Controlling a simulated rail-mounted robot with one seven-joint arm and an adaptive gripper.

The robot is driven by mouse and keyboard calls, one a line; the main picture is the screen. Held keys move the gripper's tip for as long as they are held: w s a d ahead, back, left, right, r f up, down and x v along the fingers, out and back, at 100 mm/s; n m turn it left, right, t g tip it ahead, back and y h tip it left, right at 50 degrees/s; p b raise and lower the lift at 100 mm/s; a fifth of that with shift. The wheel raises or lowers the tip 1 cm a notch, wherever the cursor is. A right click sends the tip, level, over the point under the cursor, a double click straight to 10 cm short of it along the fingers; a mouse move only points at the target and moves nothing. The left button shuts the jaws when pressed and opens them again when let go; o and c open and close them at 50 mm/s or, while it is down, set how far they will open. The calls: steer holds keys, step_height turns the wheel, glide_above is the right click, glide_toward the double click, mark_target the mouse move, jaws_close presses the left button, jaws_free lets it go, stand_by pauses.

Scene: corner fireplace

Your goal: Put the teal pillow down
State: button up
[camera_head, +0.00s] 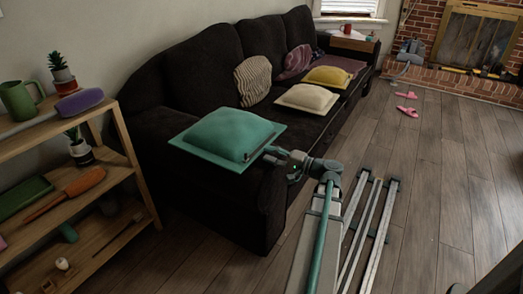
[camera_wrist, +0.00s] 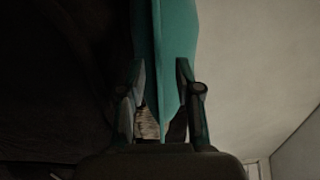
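The teal pillow (camera_head: 228,136) is at the near end of the dark sofa (camera_head: 209,73), over its near armrest. It lies roughly flat, and I cannot tell whether it touches the sofa. My gripper (camera_head: 272,156) is at the pillow's near right edge.
A cream pillow (camera_head: 307,98), a yellow pillow (camera_head: 327,76) and a striped pillow (camera_head: 253,80) are on the sofa. A wooden shelf (camera_head: 136,184) with several items stands at left. Pink slippers (camera_head: 407,111) lie on the floor, which is open at right.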

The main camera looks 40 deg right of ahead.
steer(key=p+v, duration=0.1)
steer(key=v, duration=0.6)
steer(key=shift+s, duration=0.15)
steer(key=shift+d, duration=0.1)
steer(key=s+a+f+n+g+y, duration=0.25)
steer(key=a+f+g, duration=0.55)
steer(key=a+f, duration=0.55)
steer(key=s+a+f+n+g+y, duration=0.2)
steer(key=s+a+f+g, duration=0.2)
steer(key=a+f+g, duration=0.7)
steer(key=s+a+f+n+g+h, duration=0.5)
steer(key=s+a+f+g, duration=0.15)
steer(key=s+a, duration=0.45)
steer(key=s+a+f+n+g+h, duration=0.55)
steer(key=s+a+f, duration=0.3)
steer(key=s, duration=0.45)
steer(key=w+r+t+p, duration=0.3)
steer(key=r+p, duration=0.5)
steer(key=p, duration=0.5)
steer(key=w+r+t+p, duration=0.3)
steer(key=w+r+p, duration=0.2)
steer(key=r+p, duration=0.4)
steer(key=shift+w+a+m+t+p, duration=0.3)
steer(key=shift+w+a+t+p, duration=0.1)
steer(key=shift+p, duration=1.9)
